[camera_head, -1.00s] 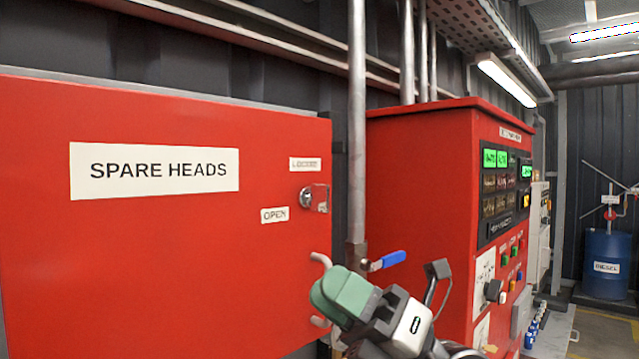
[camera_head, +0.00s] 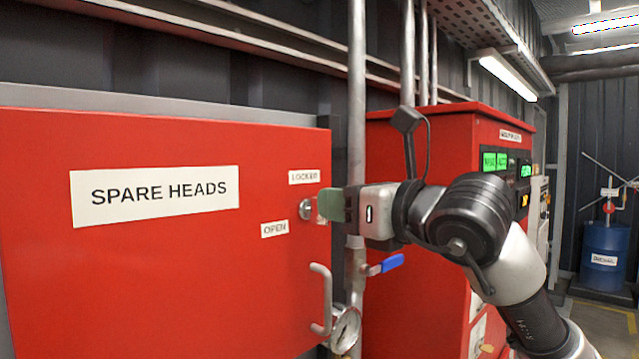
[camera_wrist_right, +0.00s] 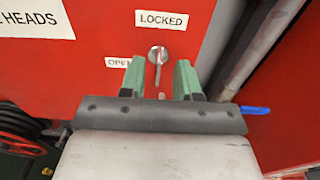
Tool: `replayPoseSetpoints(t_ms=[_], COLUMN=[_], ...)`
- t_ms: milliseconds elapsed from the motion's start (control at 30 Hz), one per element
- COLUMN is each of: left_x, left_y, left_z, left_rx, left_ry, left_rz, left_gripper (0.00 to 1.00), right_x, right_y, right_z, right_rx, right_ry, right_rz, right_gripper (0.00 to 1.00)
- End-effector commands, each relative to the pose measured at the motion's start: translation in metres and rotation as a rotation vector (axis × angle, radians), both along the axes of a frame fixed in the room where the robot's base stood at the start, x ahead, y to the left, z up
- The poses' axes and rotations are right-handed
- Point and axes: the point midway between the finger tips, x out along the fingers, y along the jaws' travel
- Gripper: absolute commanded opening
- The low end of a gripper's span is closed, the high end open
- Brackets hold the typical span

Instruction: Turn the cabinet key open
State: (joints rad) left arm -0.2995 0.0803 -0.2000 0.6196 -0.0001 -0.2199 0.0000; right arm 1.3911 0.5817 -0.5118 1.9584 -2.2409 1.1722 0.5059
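The red cabinet (camera_head: 150,265) labelled SPARE HEADS fills the left of the head view. Its key lock (camera_head: 305,209) sits near the right edge, between the LOCKED label (camera_head: 304,176) above and the OPEN label (camera_head: 275,229) below left. In the right wrist view the key (camera_wrist_right: 158,75) hangs down from the round lock (camera_wrist_right: 158,53). My right gripper (camera_head: 325,205) is at the lock. In the wrist view its green fingers (camera_wrist_right: 160,80) are apart, one on each side of the key, with gaps visible. My left gripper is not in view.
The cabinet's handle (camera_head: 322,300) stands out below the lock. A vertical pipe (camera_head: 357,110), a blue-handled valve (camera_head: 390,263) and a gauge (camera_head: 345,329) lie just right of the cabinet. A red control panel (camera_head: 470,140) stands behind my right arm.

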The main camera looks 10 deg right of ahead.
Motion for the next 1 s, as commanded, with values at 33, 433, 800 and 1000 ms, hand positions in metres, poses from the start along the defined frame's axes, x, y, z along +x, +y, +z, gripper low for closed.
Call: replayPoseSetpoints(t_ms=[33, 433, 800, 1000], left_x=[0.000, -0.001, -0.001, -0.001], left_y=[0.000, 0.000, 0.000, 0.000], left_z=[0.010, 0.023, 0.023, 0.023], left_rx=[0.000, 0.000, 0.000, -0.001], left_ry=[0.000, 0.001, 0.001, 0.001], left_rz=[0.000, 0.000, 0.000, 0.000], left_gripper=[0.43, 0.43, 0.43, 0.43], right_x=[0.008, 0.035, 0.035, 0.035], right_y=[0.006, 0.024, 0.024, 0.024], right_z=[0.005, 0.000, 0.000, 0.000], right_rx=[0.000, 0.000, 0.000, 0.000], right_ry=[0.004, -0.001, -0.001, -0.001], right_rz=[0.002, 0.001, 0.001, 0.001], right_gripper=[0.32, 0.32, 0.06, 0.00])
